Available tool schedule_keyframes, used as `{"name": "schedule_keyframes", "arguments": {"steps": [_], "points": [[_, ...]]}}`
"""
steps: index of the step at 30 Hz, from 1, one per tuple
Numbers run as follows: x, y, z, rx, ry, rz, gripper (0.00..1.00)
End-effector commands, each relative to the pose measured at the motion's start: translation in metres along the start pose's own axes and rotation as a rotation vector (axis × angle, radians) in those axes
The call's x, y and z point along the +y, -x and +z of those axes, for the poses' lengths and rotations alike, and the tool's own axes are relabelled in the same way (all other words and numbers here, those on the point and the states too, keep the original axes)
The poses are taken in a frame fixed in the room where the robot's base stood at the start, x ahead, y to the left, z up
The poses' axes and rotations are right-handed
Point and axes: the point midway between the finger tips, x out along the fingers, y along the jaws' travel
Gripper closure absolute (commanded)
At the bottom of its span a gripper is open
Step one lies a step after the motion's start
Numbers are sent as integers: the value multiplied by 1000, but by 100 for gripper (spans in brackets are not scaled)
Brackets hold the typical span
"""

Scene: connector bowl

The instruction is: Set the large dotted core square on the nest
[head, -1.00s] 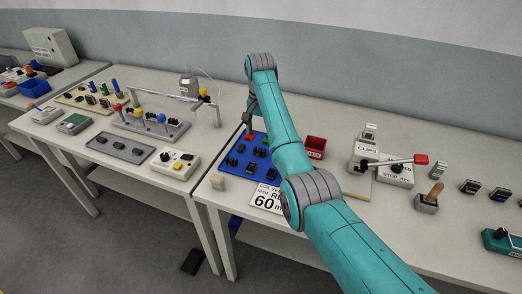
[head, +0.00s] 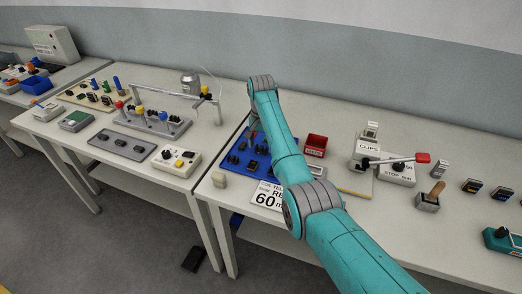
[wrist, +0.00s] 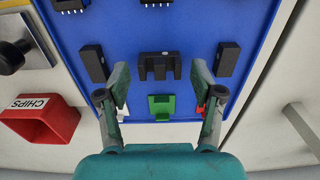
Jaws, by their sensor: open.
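A black E-shaped core (wrist: 160,68) with upright posts sits on the blue board (wrist: 125,20) in the wrist view. In the head view the blue board (head: 238,168) is partly covered by my arm, which hides most of the gripper.
Black blocks stand left (wrist: 93,63) and right (wrist: 227,58) of the core. A red bin (wrist: 40,120) marked CHIPS is left of the board. A red piece shows behind the right finger.

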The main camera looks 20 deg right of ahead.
Motion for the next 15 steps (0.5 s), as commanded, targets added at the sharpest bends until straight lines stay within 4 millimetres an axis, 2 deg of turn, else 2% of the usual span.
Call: {"name": "schedule_keyframes", "arguments": {"steps": [1, 6, 8, 15], "points": [[0, 0, 0, 0, 0, 0, 33], [0, 0, 0, 0, 0, 0, 76], [0, 0, 0, 0, 0, 0, 90], [0, 3, 0, 0, 0, 0, 90]]}}
